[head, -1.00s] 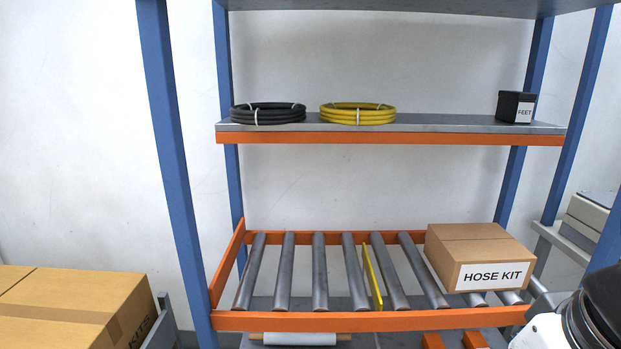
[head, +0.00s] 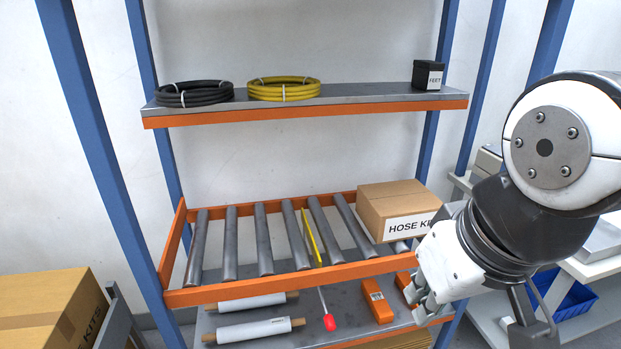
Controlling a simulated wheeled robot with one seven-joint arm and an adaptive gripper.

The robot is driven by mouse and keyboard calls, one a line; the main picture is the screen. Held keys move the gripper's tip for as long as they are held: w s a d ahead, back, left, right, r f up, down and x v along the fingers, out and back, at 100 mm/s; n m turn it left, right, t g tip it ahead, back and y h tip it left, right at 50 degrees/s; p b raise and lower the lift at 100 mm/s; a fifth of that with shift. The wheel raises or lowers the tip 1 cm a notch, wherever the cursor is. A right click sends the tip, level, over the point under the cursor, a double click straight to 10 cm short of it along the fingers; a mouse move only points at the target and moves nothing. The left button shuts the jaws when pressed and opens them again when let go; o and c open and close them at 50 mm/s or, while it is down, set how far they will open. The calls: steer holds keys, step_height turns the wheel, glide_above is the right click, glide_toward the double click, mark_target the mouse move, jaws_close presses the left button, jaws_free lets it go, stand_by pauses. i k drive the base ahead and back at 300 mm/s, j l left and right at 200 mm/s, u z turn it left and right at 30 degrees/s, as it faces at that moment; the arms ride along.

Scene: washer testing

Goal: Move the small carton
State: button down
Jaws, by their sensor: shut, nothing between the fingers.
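The small carton (head: 392,207) is a closed brown box with a white label reading "HOSE KIT", partly covered by my arm. It sits on the right end of the roller shelf (head: 236,282), right of a yellow divider (head: 312,237). My gripper (head: 425,307) is at the lower right, in front of the shelf's orange front rail and below the carton. Its fingers are shut and empty, apart from the carton.
Rollers left of the divider are bare. The upper shelf (head: 300,107) holds a black hose coil (head: 195,94), a yellow coil (head: 284,88) and a black FEET box (head: 427,75). Below are white rolls (head: 253,330), a red-tipped tool (head: 329,322) and orange items (head: 376,301). A large carton (head: 45,310) stands left.

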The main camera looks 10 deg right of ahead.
mark_target(395, 211)
steer(key=i+l, duration=0.4)
steer(key=l, duration=0.15)
steer(key=i+l, duration=0.35)
steer(key=l, duration=0.2)
steer(key=i+l, duration=0.4)
steer(key=l, duration=0.1)
